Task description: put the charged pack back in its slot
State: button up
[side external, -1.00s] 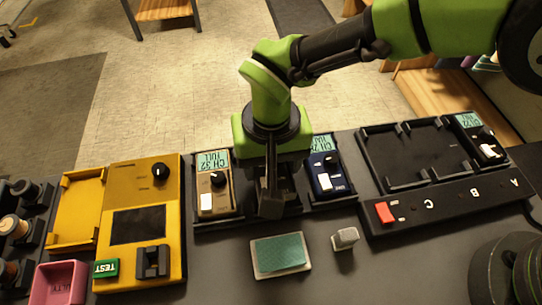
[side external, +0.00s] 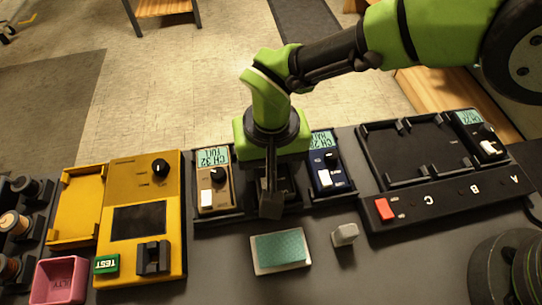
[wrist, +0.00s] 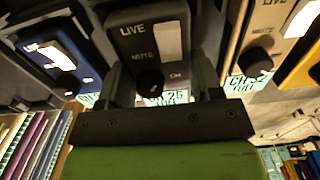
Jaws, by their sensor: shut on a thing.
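My gripper (side external: 270,205) is over the middle slot of the dark rack (side external: 222,224). In the wrist view, my gripper (wrist: 160,82) is shut on a black pack (wrist: 135,45) marked LIVE, with a dark knob and a small screen partly hidden by the jaws. In the side view my fingers mostly hide this pack. It stands between a tan pack (side external: 214,185), whose screen reads CH 32 FULL, and a blue pack (side external: 325,170). Both also show in the wrist view, blue (wrist: 62,45) at left and tan (wrist: 268,30) at right. I cannot tell whether the black pack is fully seated.
A black charger (side external: 440,200) lettered A, B, C stands at right, with a red switch and a dark pack (side external: 480,138) at its right end. A yellow tester (side external: 140,260) stands at left. A teal-topped pad (side external: 280,249) and small grey block (side external: 344,235) lie in front.

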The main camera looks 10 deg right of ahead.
jog(key=shift+f, duration=0.35)
jog(key=o, duration=1.2)
notch_tip(320, 180, up, 10)
